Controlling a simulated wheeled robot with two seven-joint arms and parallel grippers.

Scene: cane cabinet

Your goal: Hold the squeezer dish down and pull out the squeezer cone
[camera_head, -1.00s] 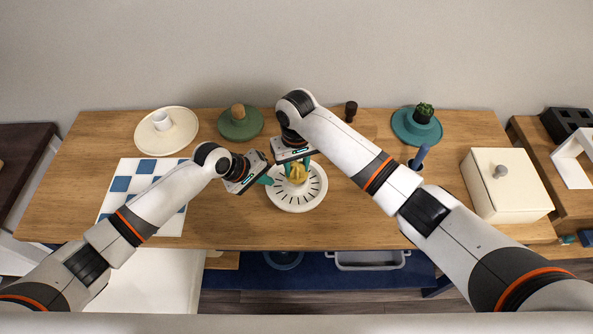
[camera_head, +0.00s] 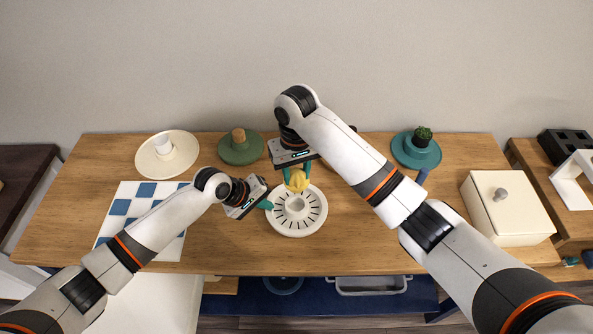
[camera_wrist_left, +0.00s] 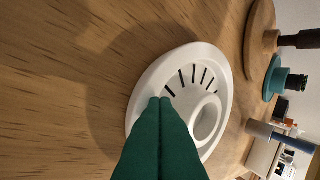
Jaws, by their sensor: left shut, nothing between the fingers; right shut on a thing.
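The white squeezer dish (camera_head: 312,222) with dark slots lies on the wooden table. It also shows in the left wrist view (camera_wrist_left: 222,78), where its round central collar is open and empty. My right gripper (camera_head: 298,175) is shut on the yellow squeezer cone (camera_head: 298,181) and holds it above the back part of the dish, clear of the collar. My left gripper (camera_head: 268,204) is shut and empty, its green fingertips at the dish's left rim. In the left wrist view its fingers (camera_wrist_left: 160,103) overlap the rim; I cannot tell whether they press on it.
A blue-and-white checkered board (camera_head: 122,207) lies to the left. A cream plate with a cup (camera_head: 164,145), a green dish (camera_head: 240,152) and a teal dish with a plant (camera_head: 417,157) stand along the back. A cream lidded box (camera_head: 515,215) stands at the right.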

